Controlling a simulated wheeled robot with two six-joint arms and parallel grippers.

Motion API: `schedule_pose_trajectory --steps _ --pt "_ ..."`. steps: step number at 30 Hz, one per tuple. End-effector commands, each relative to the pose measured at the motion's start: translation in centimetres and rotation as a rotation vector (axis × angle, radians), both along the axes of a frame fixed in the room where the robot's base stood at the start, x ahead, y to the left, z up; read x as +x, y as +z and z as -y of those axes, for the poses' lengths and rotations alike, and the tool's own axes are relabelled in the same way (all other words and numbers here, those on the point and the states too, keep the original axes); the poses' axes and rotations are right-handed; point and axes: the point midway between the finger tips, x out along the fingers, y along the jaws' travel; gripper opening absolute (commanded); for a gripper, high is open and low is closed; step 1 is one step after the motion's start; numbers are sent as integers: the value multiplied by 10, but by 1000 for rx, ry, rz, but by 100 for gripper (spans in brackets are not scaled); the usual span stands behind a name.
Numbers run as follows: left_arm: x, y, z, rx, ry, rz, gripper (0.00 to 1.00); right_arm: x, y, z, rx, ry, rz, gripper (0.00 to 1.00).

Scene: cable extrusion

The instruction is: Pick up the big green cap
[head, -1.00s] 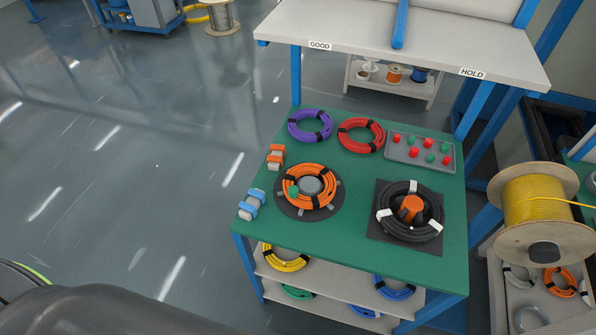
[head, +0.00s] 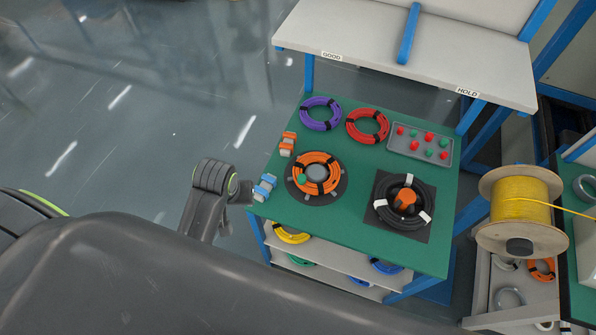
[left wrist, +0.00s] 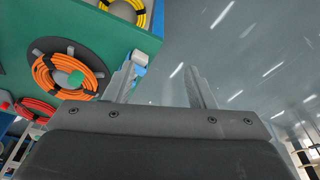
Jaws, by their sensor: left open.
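A green cap (head: 302,179) lies on the left part of the orange cable coil (head: 330,164), which rests on a round dark turntable with a grey hub. The cap looks larger than the green caps in the grey tray (head: 392,150). In the left wrist view the green cap (left wrist: 76,77) sits on the orange coil (left wrist: 45,78), left of my fingers. My left gripper (left wrist: 158,86) is open and empty, its fingers apart beside the table edge. In the head view my left wrist is left of the table, apart from the cap; its fingertips are hard to make out. My right gripper is not in view.
Orange (head: 287,144) and blue (head: 265,186) clamps line the table's left edge. Purple (head: 309,120) and red (head: 355,127) coils lie behind. A black coil (head: 381,210) lies right, around an orange core. A shelf labelled GOOD and HOLD stands behind. Floor left of the table is clear.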

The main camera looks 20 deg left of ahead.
Motion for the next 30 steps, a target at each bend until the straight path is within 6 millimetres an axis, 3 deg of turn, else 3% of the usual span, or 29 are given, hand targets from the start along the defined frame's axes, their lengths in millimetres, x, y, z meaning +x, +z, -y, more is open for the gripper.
schedule_pose_trajectory --steps 1,9,15,22,30 --pt "20 10 10 -21 35 -5 50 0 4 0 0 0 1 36" --pt "112 43 66 -106 237 -102 50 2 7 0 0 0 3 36" --pt "157 72 103 -115 341 -163 50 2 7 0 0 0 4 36" --pt "173 83 118 -110 388 -190 50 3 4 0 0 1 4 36" --pt "173 53 119 -110 389 -190 50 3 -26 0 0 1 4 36"
